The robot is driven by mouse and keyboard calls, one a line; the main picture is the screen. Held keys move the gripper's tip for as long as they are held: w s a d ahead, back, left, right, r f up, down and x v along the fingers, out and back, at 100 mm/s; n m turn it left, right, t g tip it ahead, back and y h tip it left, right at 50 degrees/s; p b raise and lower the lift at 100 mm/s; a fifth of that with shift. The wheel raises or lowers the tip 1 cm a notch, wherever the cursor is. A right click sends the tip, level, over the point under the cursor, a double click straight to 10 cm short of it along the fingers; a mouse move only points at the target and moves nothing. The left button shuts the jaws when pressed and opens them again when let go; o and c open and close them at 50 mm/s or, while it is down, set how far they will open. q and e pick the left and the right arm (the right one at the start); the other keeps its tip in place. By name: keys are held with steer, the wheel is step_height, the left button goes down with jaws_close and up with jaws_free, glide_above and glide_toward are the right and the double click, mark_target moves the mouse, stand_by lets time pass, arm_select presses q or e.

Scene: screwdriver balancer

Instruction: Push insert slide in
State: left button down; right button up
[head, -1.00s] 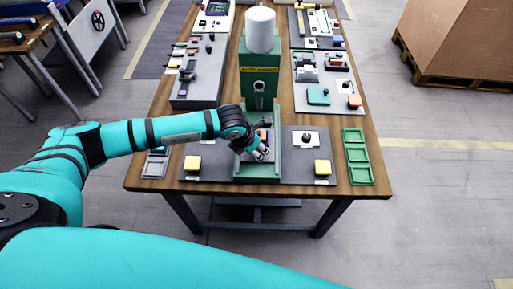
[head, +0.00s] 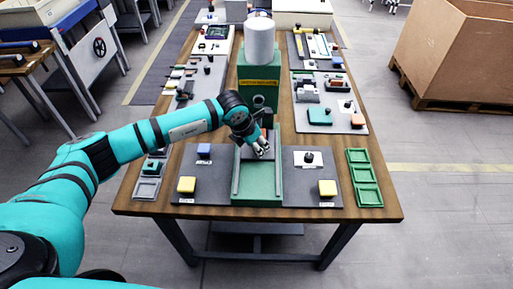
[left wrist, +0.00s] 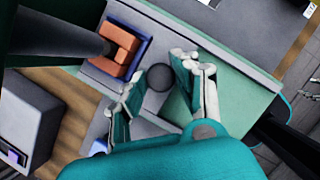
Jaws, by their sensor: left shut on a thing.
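A green press (head: 259,75) with a label stands at the middle of the table, with a green base and two grey rails (head: 237,172) in front of it. The insert slide shows in the left wrist view as a blue-edged holder (left wrist: 147,51) with an orange insert (left wrist: 122,43), under the dark press ram (left wrist: 70,38). A dark round knob (left wrist: 160,77) is on the slide's near side. My left gripper (head: 262,152), also in the left wrist view (left wrist: 160,88), is shut on this knob. In the head view the gripper hides most of the slide. My right gripper is not in view.
A green three-part tray (head: 364,178) is at the right and a grey tray (head: 148,185) at the left. The near part of the base (head: 257,187) is bare.

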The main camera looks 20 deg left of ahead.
arm_select(q)
steer(key=c, duration=1.2)
jaws_free()
steer(key=shift+w+r, duration=0.15)
steer(key=shift+w, duration=0.1)
steer(key=shift+c, duration=0.2)
steer(key=shift+o, duration=1.2)
steer(key=v, duration=1.1)
steer(key=shift+s+a+r, duration=0.15)
steer(key=shift+r, duration=0.15)
